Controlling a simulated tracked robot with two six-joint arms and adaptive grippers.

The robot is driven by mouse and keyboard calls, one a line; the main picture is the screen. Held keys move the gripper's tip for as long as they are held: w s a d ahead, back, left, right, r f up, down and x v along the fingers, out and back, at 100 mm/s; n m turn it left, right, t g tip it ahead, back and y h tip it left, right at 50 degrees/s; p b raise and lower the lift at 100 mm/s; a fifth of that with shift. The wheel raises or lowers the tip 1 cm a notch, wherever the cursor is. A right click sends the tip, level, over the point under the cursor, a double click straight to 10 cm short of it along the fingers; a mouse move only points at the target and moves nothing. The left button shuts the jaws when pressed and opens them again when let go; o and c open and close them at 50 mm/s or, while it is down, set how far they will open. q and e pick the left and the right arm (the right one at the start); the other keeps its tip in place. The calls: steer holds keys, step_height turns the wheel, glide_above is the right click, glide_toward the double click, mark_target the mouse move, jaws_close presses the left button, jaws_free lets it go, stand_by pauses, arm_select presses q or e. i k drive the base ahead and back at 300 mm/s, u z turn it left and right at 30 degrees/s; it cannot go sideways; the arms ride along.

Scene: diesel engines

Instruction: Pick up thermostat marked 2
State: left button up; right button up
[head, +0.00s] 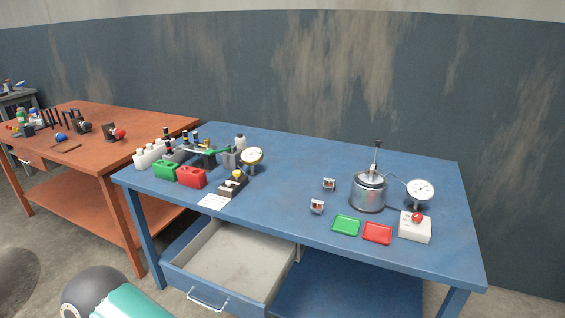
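Two small metal and reddish-brown parts, which look like thermostats, sit on the blue table (285,205). One thermostat (329,184) is farther back, and the other thermostat (317,206) is nearer the front edge. Each seems to have a white face or tag, but the marks are too small to read, so I cannot tell which is 2. A part of my own arm shows at the bottom left. Neither of my grippers is in view.
A metal pot (368,192), a dial gauge (420,190), a white box with red button (415,227), a green tray (346,225) and a red tray (377,233) stand right. An open drawer (215,297) juts out in front.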

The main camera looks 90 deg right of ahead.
mark_target(372, 172)
steer(key=z, duration=0.15)
steer(key=k, duration=2.85)
steer(key=z, duration=1.1)
steer(key=i, duration=1)
steer(key=u, duration=0.05)
